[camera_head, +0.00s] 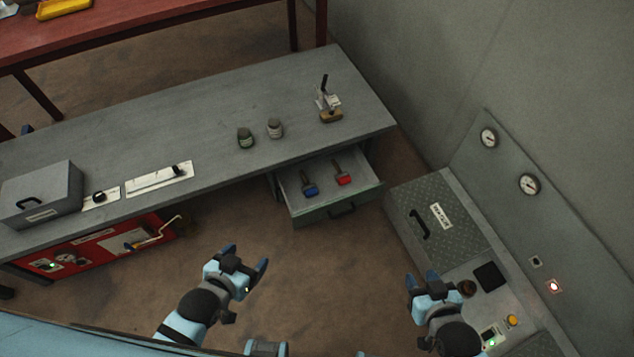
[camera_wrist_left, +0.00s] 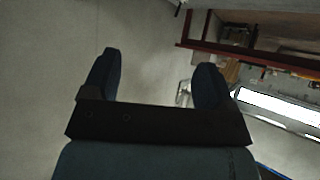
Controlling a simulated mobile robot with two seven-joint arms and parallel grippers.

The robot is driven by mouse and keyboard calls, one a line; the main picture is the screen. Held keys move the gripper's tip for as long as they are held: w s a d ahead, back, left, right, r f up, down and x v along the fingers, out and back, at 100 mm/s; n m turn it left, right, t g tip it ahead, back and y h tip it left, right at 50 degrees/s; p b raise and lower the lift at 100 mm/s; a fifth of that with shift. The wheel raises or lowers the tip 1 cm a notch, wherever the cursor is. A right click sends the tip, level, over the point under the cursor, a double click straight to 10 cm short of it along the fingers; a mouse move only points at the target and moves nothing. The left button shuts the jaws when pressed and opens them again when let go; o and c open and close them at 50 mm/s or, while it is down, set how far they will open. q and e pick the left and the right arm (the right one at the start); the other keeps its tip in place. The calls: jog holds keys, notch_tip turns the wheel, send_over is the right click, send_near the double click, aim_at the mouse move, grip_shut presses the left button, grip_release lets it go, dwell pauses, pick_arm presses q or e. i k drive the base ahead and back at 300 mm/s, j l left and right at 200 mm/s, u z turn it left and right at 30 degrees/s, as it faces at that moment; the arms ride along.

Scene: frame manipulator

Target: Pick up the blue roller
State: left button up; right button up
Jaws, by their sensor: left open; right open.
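The blue roller (camera_head: 311,189) lies in an open drawer (camera_head: 330,213) under the grey workbench. A red roller (camera_head: 344,178) lies to its right in the same drawer, apart from it. My left gripper (camera_head: 247,260) is open and empty, in front of the bench, to the left of and nearer than the drawer. In the left wrist view its two dark blue fingers (camera_wrist_left: 153,85) stand apart with nothing between them. My right gripper (camera_head: 423,282) is open and empty, near the console on the right. Neither gripper touches a roller.
The bench (camera_head: 225,110) carries two small jars (camera_head: 275,128), a small press-like device (camera_head: 328,100), a slider panel (camera_head: 158,178) and a grey box (camera_head: 40,195). A red panel with a crank (camera_head: 100,245) is below. A console with a lidded box (camera_head: 440,220) stands right. Floor before the drawer is clear.

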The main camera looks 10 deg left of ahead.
aim_at(310, 192)
jog(key=i+l, duration=0.55)
jog(key=i, duration=0.15)
jog(key=i+l+u, duration=0.1)
jog(key=u, duration=0.3)
jog(key=i+l+u, duration=0.1)
jog(key=u, duration=0.35)
jog(key=l+u, duration=0.15)
jog(key=u, duration=0.95)
jog(key=i+l, duration=0.05)
